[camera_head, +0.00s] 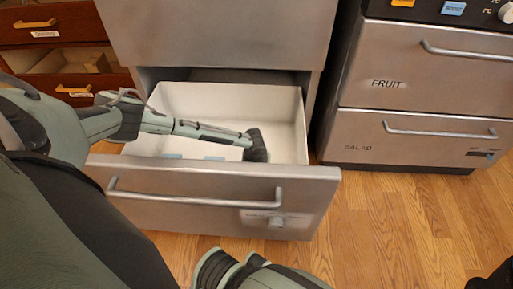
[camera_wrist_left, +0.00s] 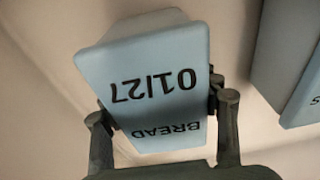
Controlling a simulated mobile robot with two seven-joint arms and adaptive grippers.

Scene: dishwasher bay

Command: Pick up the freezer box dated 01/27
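The pale blue freezer box marked BREAD 01/27 (camera_wrist_left: 150,85) fills the middle of the left wrist view, its label upside down. My left gripper (camera_wrist_left: 163,122) has a finger against each side of this box near its BREAD end and appears shut on it. Whether the box is clear of the drawer floor cannot be told. In the head view my left gripper (camera_head: 256,148) is down inside the open white-lined drawer (camera_head: 225,100), at its right side. The box in its grip cannot be made out there.
Another blue box (camera_wrist_left: 293,60) lies close on the right in the left wrist view. Two blue boxes (camera_head: 172,156) (camera_head: 214,158) show behind the drawer front (camera_head: 220,200). Closed FRUIT (camera_head: 420,85) and SALAD (camera_head: 410,140) drawers stand at right. Wooden drawers (camera_head: 60,60) are at left.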

